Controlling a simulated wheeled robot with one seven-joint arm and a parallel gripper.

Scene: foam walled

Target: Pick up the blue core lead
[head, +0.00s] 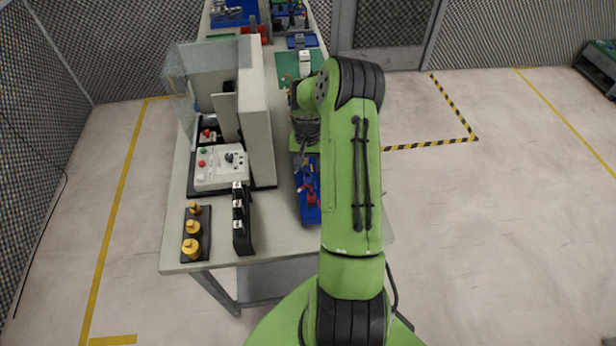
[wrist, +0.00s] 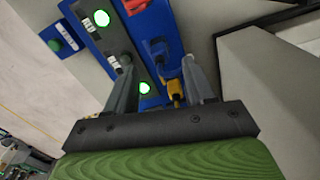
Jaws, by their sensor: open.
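The blue core lead (wrist: 158,48) shows in the wrist view on a blue and grey panel (wrist: 207,70), between my fingers as the picture shows them. My gripper (wrist: 156,62) is open, with one finger on each side of the lead. I cannot tell how far the fingertips are from it, and no contact is visible. A yellow lead (wrist: 177,90) is just below, close to the right finger. A red lead (wrist: 134,5) is at the top edge. In the head view the blue panel (head: 311,213) lies under my gripper (head: 304,160), and the blue lead cannot be made out.
Green lights (wrist: 102,18) are lit on the panel. In the head view a tall pale housing (head: 257,120) stands left of my gripper. A black rack (head: 242,235) and several yellow knobbed weights (head: 192,248) stand at the near end of the table (head: 177,262).

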